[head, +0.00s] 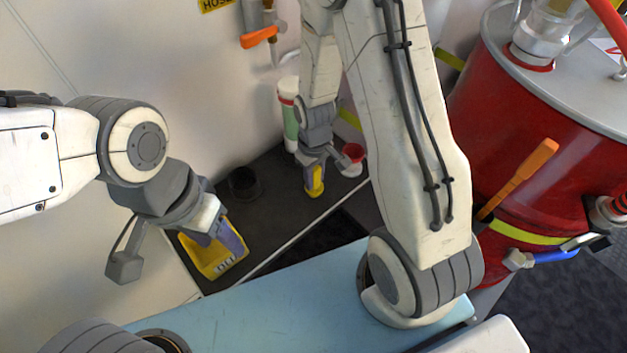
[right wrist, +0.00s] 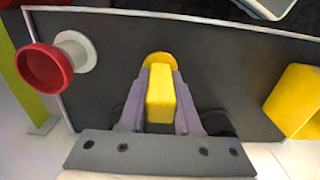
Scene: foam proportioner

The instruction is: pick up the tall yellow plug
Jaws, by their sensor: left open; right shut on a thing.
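The tall yellow plug (head: 314,182) is at the far end of the dark shelf in the head view. My right gripper (head: 317,165) is shut on it from above. In the right wrist view the plug (right wrist: 160,97) sits between the two purple-grey fingers of my right gripper (right wrist: 160,92). A round yellow part shows just beyond the fingertips. I cannot tell whether the plug touches the shelf. My left gripper (head: 222,235) is open at the left, over a yellow box-like item (head: 210,262); its fingertips are partly hidden.
The dark shelf (head: 270,215) also holds a black cup-like holder (head: 244,183) and a white and green bottle (head: 289,115). A red-ended white piece (head: 352,155) is close beside my right gripper. A large red tank (head: 530,130) stands at the right.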

